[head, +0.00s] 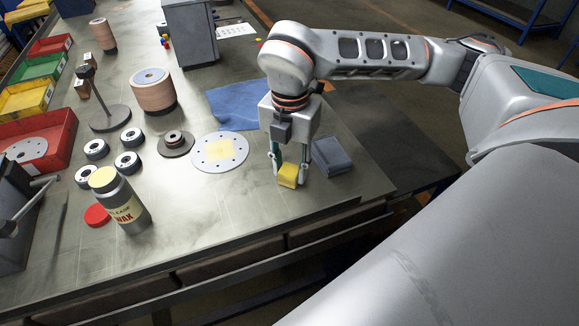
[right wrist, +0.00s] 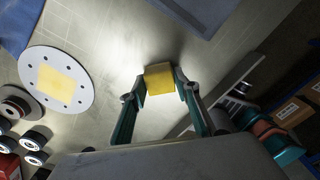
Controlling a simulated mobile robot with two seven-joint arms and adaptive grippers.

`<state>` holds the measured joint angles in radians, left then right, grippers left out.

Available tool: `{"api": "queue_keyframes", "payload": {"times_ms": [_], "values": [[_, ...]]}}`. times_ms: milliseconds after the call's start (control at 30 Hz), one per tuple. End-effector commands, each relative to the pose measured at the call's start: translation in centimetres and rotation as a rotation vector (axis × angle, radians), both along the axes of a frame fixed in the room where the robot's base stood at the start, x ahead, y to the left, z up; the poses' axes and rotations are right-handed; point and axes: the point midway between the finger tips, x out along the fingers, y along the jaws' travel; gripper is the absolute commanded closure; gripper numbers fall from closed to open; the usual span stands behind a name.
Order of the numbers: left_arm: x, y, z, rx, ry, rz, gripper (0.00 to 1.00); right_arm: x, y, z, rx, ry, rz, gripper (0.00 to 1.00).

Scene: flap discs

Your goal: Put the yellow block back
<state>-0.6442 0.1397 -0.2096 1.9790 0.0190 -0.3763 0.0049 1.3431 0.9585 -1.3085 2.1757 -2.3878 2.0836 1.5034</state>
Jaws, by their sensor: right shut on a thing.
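A small yellow block (head: 288,175) is between the fingers of my right gripper (head: 290,168), near the front right part of the workbench. The right wrist view also shows the yellow block (right wrist: 159,82) between both fingertips of the right gripper (right wrist: 160,88). The gripper is shut on it. Whether the block touches the bench top is hard to tell. A round white plate (head: 219,152) with small holes around its rim lies just left of the gripper. It has a pale yellow square (head: 220,151) in its middle. My left gripper is not in view.
A grey-blue box (head: 331,156) lies just right of the gripper. A blue cloth (head: 236,105) lies behind the plate. A wax can (head: 120,200), a red lid (head: 97,215) and several black rings stand to the left. Red, green and yellow bins (head: 25,100) line the far left.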

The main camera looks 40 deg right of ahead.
Motion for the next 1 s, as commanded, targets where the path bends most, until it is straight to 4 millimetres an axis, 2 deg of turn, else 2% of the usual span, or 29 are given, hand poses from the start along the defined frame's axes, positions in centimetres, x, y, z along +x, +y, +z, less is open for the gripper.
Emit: {"api": "queue_keyframes", "payload": {"times_ms": [400, 433, 467, 833, 1000], "values": [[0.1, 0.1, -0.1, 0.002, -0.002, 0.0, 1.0, 0.0, 0.0, -0.7, 0.001, -0.001, 0.0, 0.94], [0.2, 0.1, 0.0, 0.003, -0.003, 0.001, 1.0, 0.0, 0.0, -0.6, 0.001, -0.002, 0.0, 0.61], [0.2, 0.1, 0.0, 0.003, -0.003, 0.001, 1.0, 0.0, 0.0, -0.5, 0.001, -0.002, 0.0, 0.53], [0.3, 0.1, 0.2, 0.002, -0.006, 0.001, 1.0, 0.0, 0.0, -0.3, 0.0, -0.002, 0.0, 0.52], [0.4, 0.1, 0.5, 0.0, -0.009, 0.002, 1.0, 0.2, 0.0, 1.4, 0.001, -0.006, 0.0, 0.52]]}}
